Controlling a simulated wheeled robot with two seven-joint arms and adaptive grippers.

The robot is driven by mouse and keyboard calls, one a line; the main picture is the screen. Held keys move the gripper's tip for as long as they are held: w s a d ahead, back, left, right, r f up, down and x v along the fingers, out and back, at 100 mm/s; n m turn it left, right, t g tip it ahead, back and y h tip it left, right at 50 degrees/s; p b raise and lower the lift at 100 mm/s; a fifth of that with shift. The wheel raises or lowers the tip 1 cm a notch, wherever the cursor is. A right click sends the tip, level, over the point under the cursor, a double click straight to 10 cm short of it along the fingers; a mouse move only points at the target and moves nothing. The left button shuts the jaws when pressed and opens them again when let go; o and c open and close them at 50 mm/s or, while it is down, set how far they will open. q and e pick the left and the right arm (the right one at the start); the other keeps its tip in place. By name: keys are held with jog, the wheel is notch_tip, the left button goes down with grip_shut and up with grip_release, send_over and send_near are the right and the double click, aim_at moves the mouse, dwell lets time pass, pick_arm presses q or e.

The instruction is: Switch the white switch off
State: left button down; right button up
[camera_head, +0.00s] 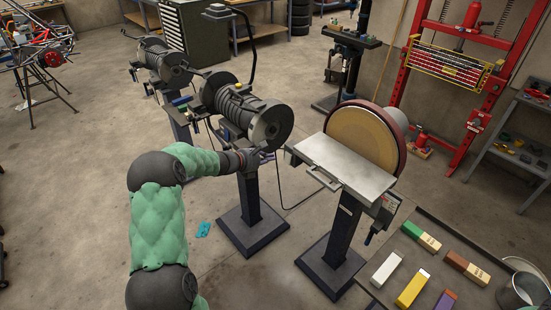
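My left arm, in a green sleeve, reaches in from the bottom left. Its gripper (262,153) is at the front of the middle grinding machine (240,108), just under its round wheel, close to the top of the pedestal. The gripper is small here and I cannot tell whether its fingers are open or shut, or whether they touch the machine. I cannot make out a white switch; it may be hidden behind the gripper or too small to see. My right gripper is not in view.
A disc sander (362,138) with a flat metal table stands just right of the gripper. A bench (450,290) with several coloured blocks is at bottom right. Another grinding machine (160,62) stands behind on the left. A teal item (203,229) lies on open floor.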

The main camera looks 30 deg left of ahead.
pick_arm(q)
jog(key=v, duration=0.2)
jog(key=r+p+v, duration=0.1)
jog(key=v, duration=0.2)
jog(key=shift+r, duration=0.15)
dwell(0.3)
jog(key=s+d+f+m+g+h, duration=0.1)
jog(key=s+d+f+m+g, duration=0.35)
jog(key=d+f, duration=0.55)
jog(key=s+d+f+m+g, duration=0.4)
jog(key=s+d+f+m, duration=0.2)
jog(key=d+f, duration=0.45)
jog(key=s+d+f+m+g, duration=0.1)
jog(key=s+d+f+m, duration=0.4)
jog(key=s+d+m, duration=0.3)
jog(key=s+d+f+m+g, duration=0.2)
jog(key=s+d+f+m, duration=0.4)
jog(key=s+d+m, duration=0.3)
jog(key=s+m, duration=0.2)
jog(key=m, duration=0.1)
jog(key=shift+s+y, duration=0.3)
jog(key=shift+s, duration=0.1)
